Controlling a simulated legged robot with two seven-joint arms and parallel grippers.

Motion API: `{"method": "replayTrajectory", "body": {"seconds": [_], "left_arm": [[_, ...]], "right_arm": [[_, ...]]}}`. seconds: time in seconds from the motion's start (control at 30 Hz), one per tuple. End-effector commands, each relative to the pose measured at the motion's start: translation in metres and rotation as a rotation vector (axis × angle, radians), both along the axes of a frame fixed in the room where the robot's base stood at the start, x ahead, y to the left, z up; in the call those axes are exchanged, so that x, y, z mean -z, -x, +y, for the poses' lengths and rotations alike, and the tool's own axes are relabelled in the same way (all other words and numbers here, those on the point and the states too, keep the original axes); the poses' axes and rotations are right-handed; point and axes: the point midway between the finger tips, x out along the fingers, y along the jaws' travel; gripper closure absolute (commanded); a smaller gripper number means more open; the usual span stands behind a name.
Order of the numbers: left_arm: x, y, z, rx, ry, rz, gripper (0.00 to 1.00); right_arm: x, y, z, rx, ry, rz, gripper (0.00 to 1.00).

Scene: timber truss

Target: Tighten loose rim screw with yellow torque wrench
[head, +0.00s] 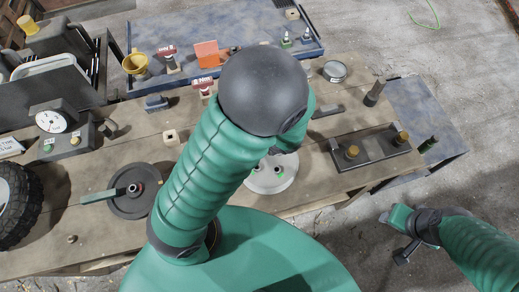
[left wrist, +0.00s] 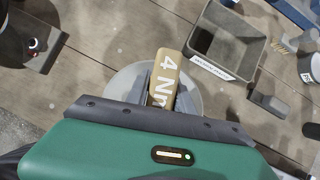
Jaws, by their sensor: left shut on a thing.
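My left gripper (left wrist: 164,92) is shut on the torque wrench (left wrist: 166,70), a flat tan-yellow piece marked "4 Nm". The wrench lies over a round pale grey disc (left wrist: 194,96), which also shows in the head view (head: 268,184). In the head view my own green arm hides the left gripper and most of the wrench. I cannot see the wrench's tip or a screw, nor tell whether the wrench touches the disc. My right gripper (head: 395,232) hangs at the lower right, off the bench; I cannot tell whether it is open.
A labelled grey tray (left wrist: 229,40) lies beyond the wrench in the left wrist view. A dark disc (head: 134,205) with a green-handled part sits left of my arm. A black plate with brass knobs (head: 376,150) is at right. A gauge box (head: 65,138) and tyre (head: 18,205) stand left.

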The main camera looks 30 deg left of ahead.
Motion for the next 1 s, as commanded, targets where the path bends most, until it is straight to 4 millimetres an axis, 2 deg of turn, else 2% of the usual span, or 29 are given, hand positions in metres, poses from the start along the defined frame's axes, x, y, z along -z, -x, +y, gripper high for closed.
{"method": "replayTrajectory", "body": {"seconds": [0.53, 1.0], "left_arm": [[0.002, 0.0, 0.0, 0.141, 0.0, 0.0, 1.0], [0.0, 0.0, 0.0, 0.13, -0.001, 0.001, 1.0]], "right_arm": [[0.021, 0.0, 0.0, 0.0, 0.0, 0.0, 0.55], [0.018, 0.0, 0.0, 0.0, 0.0, 0.0, 0.55]]}}
